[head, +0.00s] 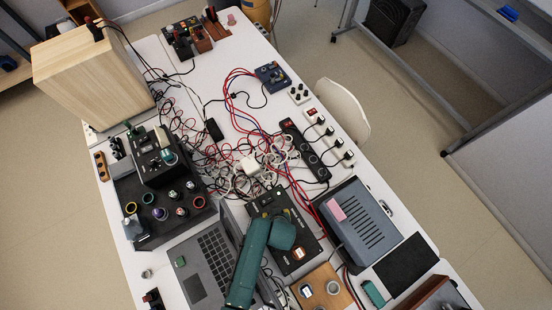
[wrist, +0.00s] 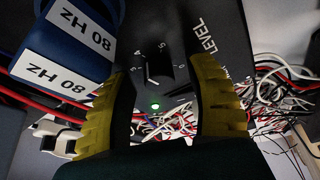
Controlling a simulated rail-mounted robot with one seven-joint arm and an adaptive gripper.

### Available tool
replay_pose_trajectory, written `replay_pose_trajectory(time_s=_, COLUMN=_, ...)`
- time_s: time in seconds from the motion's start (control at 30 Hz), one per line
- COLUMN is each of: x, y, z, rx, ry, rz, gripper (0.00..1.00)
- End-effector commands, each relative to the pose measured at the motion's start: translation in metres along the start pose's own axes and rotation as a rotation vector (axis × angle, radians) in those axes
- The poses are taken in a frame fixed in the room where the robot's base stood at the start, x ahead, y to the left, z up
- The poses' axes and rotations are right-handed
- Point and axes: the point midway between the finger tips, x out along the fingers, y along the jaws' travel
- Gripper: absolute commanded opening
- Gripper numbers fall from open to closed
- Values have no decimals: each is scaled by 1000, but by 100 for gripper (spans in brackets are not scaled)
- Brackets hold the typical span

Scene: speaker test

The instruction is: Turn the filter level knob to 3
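The filter level knob (wrist: 160,72) is black and stands on a dark panel in the wrist view, with small white numbers around it and the word LEVEL to its right. A white mark shows at its lower left side; which number it points at is too small to tell. My gripper (wrist: 158,84) is open, its two yellow-padded fingers apart on either side of the knob, with visible gaps.
A green light (wrist: 155,106) glows beside the knob. A blue block with white 80 Hz labels (wrist: 68,58) stands close by the left finger. Loose cables (head: 235,170) crowd the table behind the box. A laptop (head: 207,262) and a grey vented box (head: 362,220) flank it.

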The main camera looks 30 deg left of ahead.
Motion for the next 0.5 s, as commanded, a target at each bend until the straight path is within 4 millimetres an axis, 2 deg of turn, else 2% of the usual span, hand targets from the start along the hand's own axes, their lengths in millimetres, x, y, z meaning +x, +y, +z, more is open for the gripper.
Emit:
replay_pose_trajectory(time_s=0.03, x=0, y=0, z=0, rx=0, ry=0, rz=0, gripper=49)
replay_pose_trajectory(time_s=0.3, x=0, y=0, z=0, rx=0, ry=0, rz=0, gripper=0)
replay_pose_trajectory(time_s=0.5, x=0, y=0, z=0, rx=0, ry=0, rz=0, gripper=0)
